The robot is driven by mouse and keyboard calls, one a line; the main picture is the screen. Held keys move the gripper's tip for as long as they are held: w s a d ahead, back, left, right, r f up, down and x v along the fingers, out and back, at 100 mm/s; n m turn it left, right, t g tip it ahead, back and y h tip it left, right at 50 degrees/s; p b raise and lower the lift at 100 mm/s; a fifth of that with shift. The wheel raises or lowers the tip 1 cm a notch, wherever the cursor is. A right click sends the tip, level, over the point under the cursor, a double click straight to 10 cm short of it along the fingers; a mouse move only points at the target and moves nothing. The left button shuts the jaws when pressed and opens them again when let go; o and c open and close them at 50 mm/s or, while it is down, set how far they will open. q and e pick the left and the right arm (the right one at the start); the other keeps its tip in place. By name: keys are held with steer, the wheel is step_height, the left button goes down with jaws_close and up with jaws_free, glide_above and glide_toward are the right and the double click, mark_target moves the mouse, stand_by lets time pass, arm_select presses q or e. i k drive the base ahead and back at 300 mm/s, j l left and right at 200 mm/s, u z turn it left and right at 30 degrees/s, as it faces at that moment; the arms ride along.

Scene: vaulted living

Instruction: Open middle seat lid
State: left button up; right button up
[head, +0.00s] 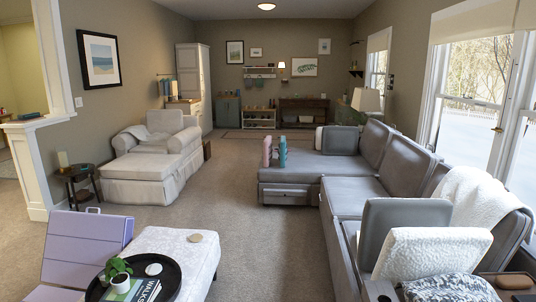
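The grey sectional sofa (315,166) runs along the right side, from the far chaise end to the near right corner. Its middle seat (352,193) looks flat and level, with its lid down as far as I can tell. A drawer front with a handle (291,193) shows on the chaise base. A pink upright item (267,152) and a teal one (282,152) stand at the chaise's far left edge. Neither of my grippers is in view.
A patterned ottoman (207,262) with a black tray (168,281) and a lavender folded-back seat (84,246) stand at the lower left. Cushions (432,256) cover the sofa's near end. A white armchair (150,172) stands far left. Carpet (265,240) left of the sofa is clear.

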mark_target(344, 198)
steer(key=i, duration=1.45)
steer(key=i+z, duration=0.1)
steer(key=i, duration=0.4)
steer(key=i+j+z, duration=0.1)
steer(key=i, duration=0.35)
steer(key=i+j+z, duration=0.1)
steer(key=i, duration=0.35)
steer(key=i+j+z, duration=0.1)
steer(key=i+j, duration=0.2)
steer(key=i, duration=0.2)
steer(key=i+z, duration=0.1)
steer(key=z, duration=0.25)
steer(key=j+z, duration=0.15)
steer(key=z, duration=0.2)
steer(key=i+j+z, duration=0.1)
steer(key=z, duration=0.25)
